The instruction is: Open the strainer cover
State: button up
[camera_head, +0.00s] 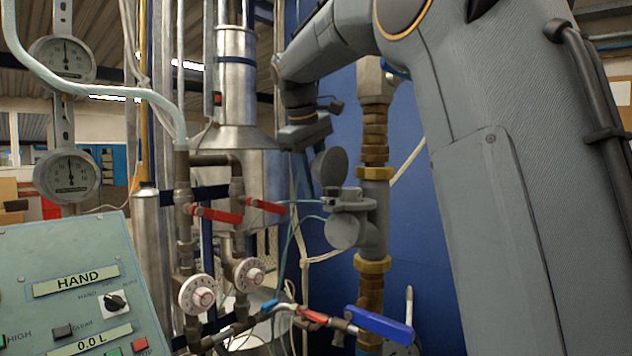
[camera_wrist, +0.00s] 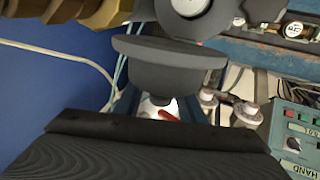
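The strainer (camera_head: 345,232) is a grey fitting on the brass pipe in the middle of the head view. A round grey disc, which looks like its cover (camera_head: 329,167), stands tilted up at the upper left of the strainer top. In the wrist view the cover (camera_wrist: 165,62) is a broad grey disc right in front of my gripper, with another round grey part (camera_wrist: 190,20) beyond it. My gripper (camera_head: 305,178) is just left of the cover in the head view. Its fingertips are mostly hidden, so I cannot tell whether they touch the cover or how far apart they are.
Red valve levers (camera_head: 215,214) and white round dials (camera_head: 198,294) stand to the left. A blue-handled valve (camera_head: 378,324) is below. The green control panel (camera_head: 75,285) fills the lower left. A thin pale cable (camera_wrist: 65,52) crosses the blue wall behind.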

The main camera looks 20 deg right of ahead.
jog(key=shift+r, duration=0.1)
jog(key=b+v, duration=0.2)
jog(key=v, duration=0.5)
jog(key=shift+r, duration=0.25)
jog(key=shift+s+a, duration=0.1)
